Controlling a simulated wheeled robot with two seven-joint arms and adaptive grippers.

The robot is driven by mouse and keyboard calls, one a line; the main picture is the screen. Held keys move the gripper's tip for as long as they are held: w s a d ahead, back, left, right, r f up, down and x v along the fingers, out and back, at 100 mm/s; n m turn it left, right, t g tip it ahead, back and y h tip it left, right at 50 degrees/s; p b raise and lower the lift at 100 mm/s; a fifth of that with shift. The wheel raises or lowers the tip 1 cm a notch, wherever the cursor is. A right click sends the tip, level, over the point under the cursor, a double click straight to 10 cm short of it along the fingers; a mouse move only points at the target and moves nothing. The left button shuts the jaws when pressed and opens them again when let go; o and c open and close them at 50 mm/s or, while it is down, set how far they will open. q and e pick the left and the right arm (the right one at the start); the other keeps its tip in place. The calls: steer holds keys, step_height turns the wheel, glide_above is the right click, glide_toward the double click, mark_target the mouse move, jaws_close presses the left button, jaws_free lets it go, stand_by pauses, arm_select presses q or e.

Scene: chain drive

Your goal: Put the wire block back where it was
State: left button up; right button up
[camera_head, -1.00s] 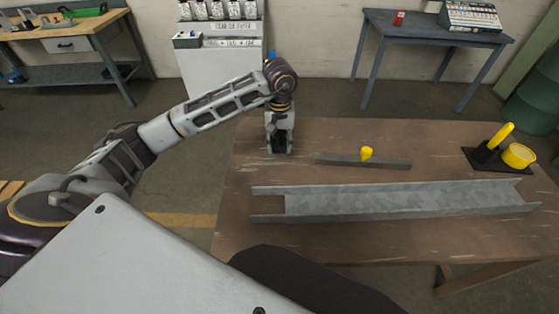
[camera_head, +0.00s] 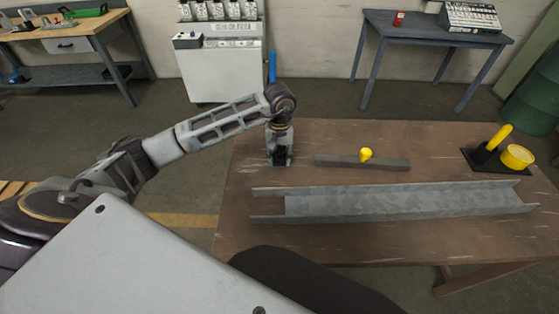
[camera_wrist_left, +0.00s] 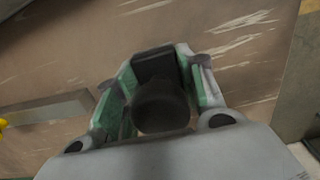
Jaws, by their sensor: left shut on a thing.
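My left gripper (camera_head: 279,162) is over the left back part of the wooden table, left of the grey bar. In the left wrist view its green-padded fingers (camera_wrist_left: 160,95) are shut on a dark block with a round black part (camera_wrist_left: 160,105), which I take to be the wire block. In the head view the block is mostly hidden by the gripper. I cannot tell whether it touches the table top. My right gripper is not in view.
A grey bar (camera_head: 340,161) with a yellow knob (camera_head: 366,154) lies right of the gripper. A long metal channel (camera_head: 400,201) lies in front. A black holder with yellow parts (camera_head: 497,162) stands at the right. The table (camera_head: 330,240) is bare along its front.

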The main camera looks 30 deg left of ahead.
arm_select(q)
step_height(320, 180, down, 2)
steer(key=shift+f, duration=0.25)
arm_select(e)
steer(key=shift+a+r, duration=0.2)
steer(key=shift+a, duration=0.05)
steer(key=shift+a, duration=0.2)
arm_select(q)
steer(key=shift+f, duration=0.15)
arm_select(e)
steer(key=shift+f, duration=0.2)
